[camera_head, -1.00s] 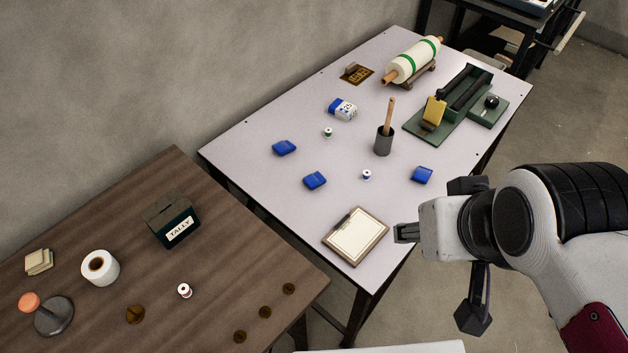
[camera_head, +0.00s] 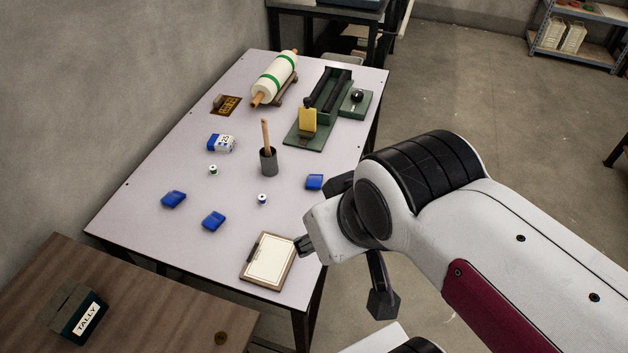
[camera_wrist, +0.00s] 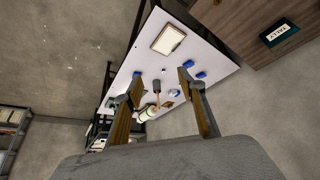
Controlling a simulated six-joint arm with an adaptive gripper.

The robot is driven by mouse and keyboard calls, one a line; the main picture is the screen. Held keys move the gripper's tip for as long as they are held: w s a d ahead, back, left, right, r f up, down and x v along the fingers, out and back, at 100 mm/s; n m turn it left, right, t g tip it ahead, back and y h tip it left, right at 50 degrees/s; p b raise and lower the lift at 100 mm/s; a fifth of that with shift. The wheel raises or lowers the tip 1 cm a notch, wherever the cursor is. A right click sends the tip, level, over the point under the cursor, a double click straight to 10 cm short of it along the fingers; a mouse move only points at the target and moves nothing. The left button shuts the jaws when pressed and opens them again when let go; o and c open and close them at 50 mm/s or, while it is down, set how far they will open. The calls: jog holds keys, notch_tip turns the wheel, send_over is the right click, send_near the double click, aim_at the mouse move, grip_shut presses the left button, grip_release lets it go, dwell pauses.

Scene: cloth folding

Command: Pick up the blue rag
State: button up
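Several small blue cloth-like pieces lie apart on the white table (camera_head: 150,165): a left one (camera_head: 174,199), a front one (camera_head: 213,221) and a right one (camera_head: 314,182). I cannot tell for sure which is the rag. A blue-and-white labelled piece (camera_head: 221,143) lies farther back. My gripper (camera_wrist: 160,78) is open and empty in the wrist view, its two fingers wide apart. The blue pieces also show in the wrist view, beyond the fingers. In the head view my wrist is above the table's right front edge, beside the clipboard.
A clipboard (camera_head: 268,260) lies at the front edge. A grey cup with a wooden stick (camera_head: 268,161), two small spools, a green tool base (camera_head: 305,136) and a roller on a stand (camera_head: 275,78) occupy the table. A brown table (camera_head: 130,290) with a TALLY box (camera_head: 77,315) adjoins.

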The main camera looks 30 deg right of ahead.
jog(key=o, duration=0.8)
jog(key=w+f+n+t, duration=0.15)
jog(key=w+f, duration=0.25)
jog(key=w, duration=0.9)
jog(key=w+f+n+t, duration=0.15)
jog(key=w+f, duration=0.35)
jog(key=w, duration=0.8)
jog(key=shift+w+a+f+n+g+y, duration=0.15)
jog(key=shift+w+a+f+n+y, duration=1.05)
jog(key=shift+f, duration=2.35)
jog(key=shift+w+a+f+g+y, duration=0.2)
jog(key=shift+w+a+f+y, duration=0.25)
jog(key=shift+w+a+f, duration=1.8)
jog(key=shift+w+a+f+n+g+y, duration=0.15)
jog(key=shift+w+a+f+n+y, duration=1.2)
jog(key=shift+f, duration=3.5)
